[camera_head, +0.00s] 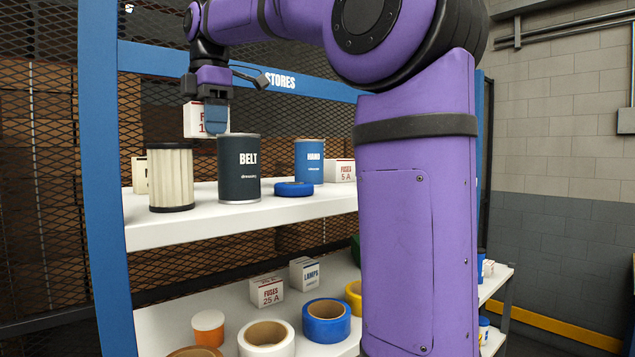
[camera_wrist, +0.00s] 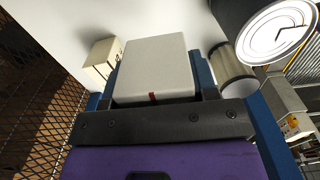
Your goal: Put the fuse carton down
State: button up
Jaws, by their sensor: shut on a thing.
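The fuse carton (camera_head: 192,119) is a white box with red lettering, partly covered by my gripper in the head view. My gripper (camera_head: 215,114), with blue fingers, is shut on it and holds it above the upper white shelf (camera_head: 290,206), near the cream filter and the dark BELT can. In the wrist view the carton (camera_wrist: 155,68) fills the space between the fingers, its pale face towards the camera.
The cream pleated filter (camera_head: 170,178) and BELT can (camera_head: 239,170) stand at the shelf's front. A small box (camera_head: 139,175) stands behind the filter. To the right are a blue tape roll (camera_head: 293,189), blue HAND can (camera_head: 309,162) and FUSES 5 A box (camera_head: 341,170). A blue post (camera_head: 103,200) bounds the left.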

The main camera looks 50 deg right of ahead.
aim_at(214, 193)
jog(key=shift+w+d+f, duration=0.1)
jog(key=shift+w+d, duration=0.2)
jog(key=shift+w, duration=0.05)
jog(key=shift+d, duration=0.15)
jog(key=shift+f, duration=5)
jog(key=shift+f, duration=0.1)
jog(key=o, duration=1)
jog(key=shift+c, duration=0.2)
notch_tip(214, 193, up, 12)
jog(key=shift+r, duration=0.15)
